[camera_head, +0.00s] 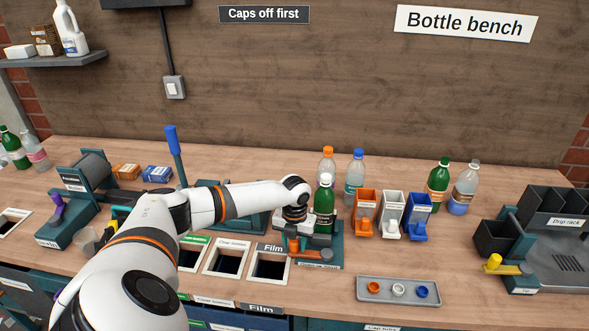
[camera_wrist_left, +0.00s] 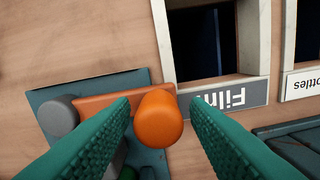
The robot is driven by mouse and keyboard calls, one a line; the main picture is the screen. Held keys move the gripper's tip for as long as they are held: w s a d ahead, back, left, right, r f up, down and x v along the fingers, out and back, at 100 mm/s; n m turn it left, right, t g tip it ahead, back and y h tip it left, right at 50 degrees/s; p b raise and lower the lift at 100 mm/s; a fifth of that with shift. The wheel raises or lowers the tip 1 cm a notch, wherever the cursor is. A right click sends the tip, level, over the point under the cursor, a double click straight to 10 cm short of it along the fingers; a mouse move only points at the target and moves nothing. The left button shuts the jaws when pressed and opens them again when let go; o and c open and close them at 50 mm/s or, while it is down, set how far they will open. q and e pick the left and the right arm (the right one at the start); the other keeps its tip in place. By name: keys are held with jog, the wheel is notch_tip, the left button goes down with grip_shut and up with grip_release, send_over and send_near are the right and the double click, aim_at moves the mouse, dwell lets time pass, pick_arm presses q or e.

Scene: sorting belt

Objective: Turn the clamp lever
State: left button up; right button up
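The clamp lever is an orange bar with a round orange knob (camera_head: 293,246), low on the teal clamp stand (camera_head: 334,262). A green bottle with a white cap (camera_head: 323,207) stands upright at this stand. In the left wrist view the orange knob (camera_wrist_left: 158,120) lies between the two green fingers of my left gripper (camera_wrist_left: 160,104), with small gaps on both sides. The lever's bar runs left from the knob to a grey round part (camera_wrist_left: 58,117). My left gripper is open; in the head view my arm and hand partly hide its fingers. My right gripper is not in view.
Framed bench openings, one labelled Film (camera_head: 270,265), lie left of the clamp. A grey tray with caps (camera_head: 398,303) lies at the front right. Orange, white and blue dispensers (camera_head: 392,213) and several bottles stand right of the clamp. A drip rack (camera_head: 550,225) is at far right.

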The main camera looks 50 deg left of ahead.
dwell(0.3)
pick_arm(q)
jog(key=shift+r, duration=0.35)
notch_tip(320, 180, up, 11)
jog(key=shift+r+b, duration=0.1)
jog(key=shift+b, duration=1.05)
